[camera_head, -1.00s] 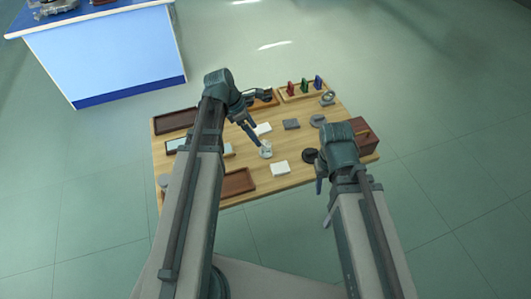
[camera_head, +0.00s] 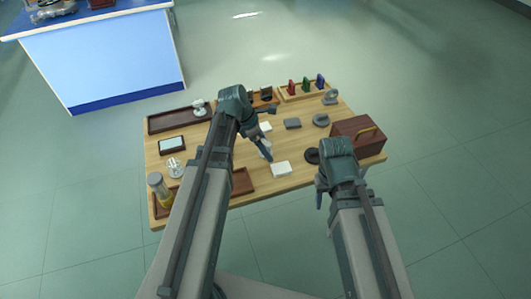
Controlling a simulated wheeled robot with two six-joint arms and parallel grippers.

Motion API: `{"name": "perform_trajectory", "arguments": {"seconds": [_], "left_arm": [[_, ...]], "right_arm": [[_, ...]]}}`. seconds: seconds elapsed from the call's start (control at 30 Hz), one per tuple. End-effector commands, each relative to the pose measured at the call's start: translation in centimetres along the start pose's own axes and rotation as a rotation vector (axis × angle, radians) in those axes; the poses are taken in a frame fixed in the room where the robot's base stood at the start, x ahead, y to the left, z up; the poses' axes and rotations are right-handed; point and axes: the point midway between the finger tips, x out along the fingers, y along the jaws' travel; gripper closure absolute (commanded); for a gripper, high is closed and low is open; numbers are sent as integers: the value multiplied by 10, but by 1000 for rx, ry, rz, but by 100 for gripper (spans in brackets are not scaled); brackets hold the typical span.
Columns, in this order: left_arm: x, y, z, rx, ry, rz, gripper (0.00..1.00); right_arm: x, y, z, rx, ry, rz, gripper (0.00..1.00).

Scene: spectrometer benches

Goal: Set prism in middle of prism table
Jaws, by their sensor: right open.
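My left gripper (camera_head: 267,157) points down over the middle of the wooden table, at a small pale object mostly hidden behind its fingers. I cannot tell whether that object is the prism or the prism table, or whether the fingers hold it. My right gripper (camera_head: 319,199) is open and empty, in front of the table's near edge. A small clear and white stand (camera_head: 175,168) is on the left of the table. Another small pale piece (camera_head: 199,106) stands by the dark tray at the back left. I cannot identify the prism for certain.
White blocks (camera_head: 281,169), a grey block (camera_head: 292,123) and dark discs (camera_head: 312,156) lie around the middle. A brown box (camera_head: 358,137) is at the right, a rack with coloured pieces (camera_head: 306,85) at the back. A cylinder (camera_head: 157,186) stands at the left.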

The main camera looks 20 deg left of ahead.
Motion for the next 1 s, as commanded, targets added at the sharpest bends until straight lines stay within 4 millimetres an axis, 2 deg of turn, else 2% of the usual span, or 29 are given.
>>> {"name": "perform_trajectory", "arguments": {"seconds": [0.03,0.23,0.27,0.77,0.8,1.0], "left_arm": [[5,0,0,0,0,0,4],[3,0,0,0,0,0,4],[3,0,0,0,0,0,8],[2,0,0,0,0,0,98],[2,0,0,0,0,0,100],[2,0,0,0,0,0,100]], "right_arm": [[4,0,0,0,0,0,50],[2,0,0,0,0,0,50],[2,0,0,0,0,0,50],[2,0,0,0,0,0,50],[2,0,0,0,0,0,50],[2,0,0,0,0,0,50]]}}
